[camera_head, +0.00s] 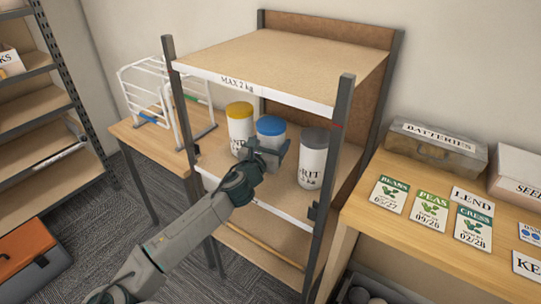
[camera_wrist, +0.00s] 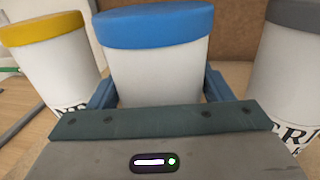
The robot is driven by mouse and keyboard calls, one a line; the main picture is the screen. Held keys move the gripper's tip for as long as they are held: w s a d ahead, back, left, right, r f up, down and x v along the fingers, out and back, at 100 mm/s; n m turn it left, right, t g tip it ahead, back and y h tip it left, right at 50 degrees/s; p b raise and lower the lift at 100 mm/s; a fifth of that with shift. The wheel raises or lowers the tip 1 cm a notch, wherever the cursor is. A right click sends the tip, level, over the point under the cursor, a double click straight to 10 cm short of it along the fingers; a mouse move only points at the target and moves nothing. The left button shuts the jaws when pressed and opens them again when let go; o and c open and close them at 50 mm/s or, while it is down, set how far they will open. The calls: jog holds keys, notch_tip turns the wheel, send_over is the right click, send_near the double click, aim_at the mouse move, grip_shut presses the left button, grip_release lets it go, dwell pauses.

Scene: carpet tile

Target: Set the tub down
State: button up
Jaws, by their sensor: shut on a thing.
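A white tub with a blue lid (camera_head: 271,126) is on the middle shelf of the rack, between two other tubs. My gripper (camera_head: 268,150) reaches in from the front and is shut on this tub. In the wrist view the blue-lidded tub (camera_wrist: 155,60) stands upright between the two fingers (camera_wrist: 158,92). The tub's lower part is hidden behind my gripper, so I cannot tell whether its base touches the shelf board (camera_head: 222,165). A yellow-lidded tub (camera_head: 240,128) stands to its left and a grey-lidded tub (camera_head: 312,160) to its right.
The rack's top shelf (camera_head: 290,60) is empty and its front edge reads MAX 2 kg. Dark posts (camera_head: 332,160) flank the opening. A table with a white wire rack (camera_head: 150,90) is at left. A bench with seed packets (camera_head: 430,210) and a batteries box (camera_head: 435,150) is at right.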

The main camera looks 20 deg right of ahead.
jog(key=shift+f+b, duration=0.3)
jog(key=shift+f, duration=1.5)
jog(key=o, duration=1.8)
jog(key=shift+f, duration=0.15)
jog(key=shift+c, duration=0.2)
jog(key=shift+s, duration=0.1)
jog(key=v, duration=1.2)
